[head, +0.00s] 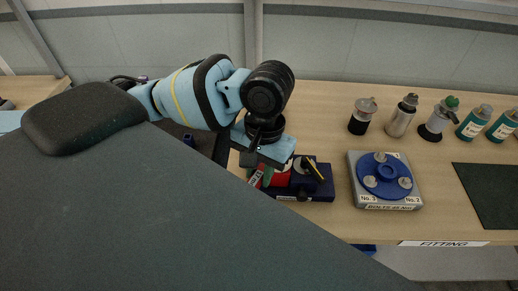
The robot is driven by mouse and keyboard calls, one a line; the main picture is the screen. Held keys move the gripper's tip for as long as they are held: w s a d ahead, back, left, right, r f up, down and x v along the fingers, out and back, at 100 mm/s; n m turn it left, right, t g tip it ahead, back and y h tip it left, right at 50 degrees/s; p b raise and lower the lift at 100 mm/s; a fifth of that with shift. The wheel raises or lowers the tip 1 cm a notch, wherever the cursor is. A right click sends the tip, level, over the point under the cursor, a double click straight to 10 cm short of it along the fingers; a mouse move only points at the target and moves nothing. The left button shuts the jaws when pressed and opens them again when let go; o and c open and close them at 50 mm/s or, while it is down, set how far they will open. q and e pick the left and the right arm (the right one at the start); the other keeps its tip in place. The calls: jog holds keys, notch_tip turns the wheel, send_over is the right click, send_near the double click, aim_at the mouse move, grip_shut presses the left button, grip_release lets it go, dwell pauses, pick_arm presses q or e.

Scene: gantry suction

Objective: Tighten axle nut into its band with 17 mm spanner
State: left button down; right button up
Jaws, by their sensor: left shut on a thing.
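My left gripper (258,148) reaches down from the upper left, over the left end of a dark blue fixture (318,192). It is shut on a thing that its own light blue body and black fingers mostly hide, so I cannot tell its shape. A red part (279,179) sits on the fixture just below the gripper. A black piece with a yellow stripe (315,168) stands to its right. I cannot make out the spanner, the axle nut or its band for sure. My right gripper is not in view.
A grey labelled block (406,158) with a blue disc (371,180) and several small posts stands right of the fixture. Several bottles (401,118) line the back right, beside a dark mat (490,195). Bare wooden bench (325,105) lies behind the fixture. A "FITTING" label (444,243) marks the front edge.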

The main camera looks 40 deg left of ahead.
pick_arm(q)
jog(key=shift+r, duration=0.2)
jog(key=shift+r, duration=0.9)
jog(key=shift+r, duration=2)
jog(key=shift+m, duration=0.5)
jog(key=w, duration=0.3)
jog(key=w+f, duration=0.1)
jog(key=w, duration=0.3)
jog(key=w+f, duration=0.1)
jog(key=w, duration=0.2)
jog(key=shift+w+f, duration=0.1)
jog(key=shift+w, duration=0.3)
jog(key=shift+w+a+f, duration=0.15)
jog(key=shift+w, duration=0.2)
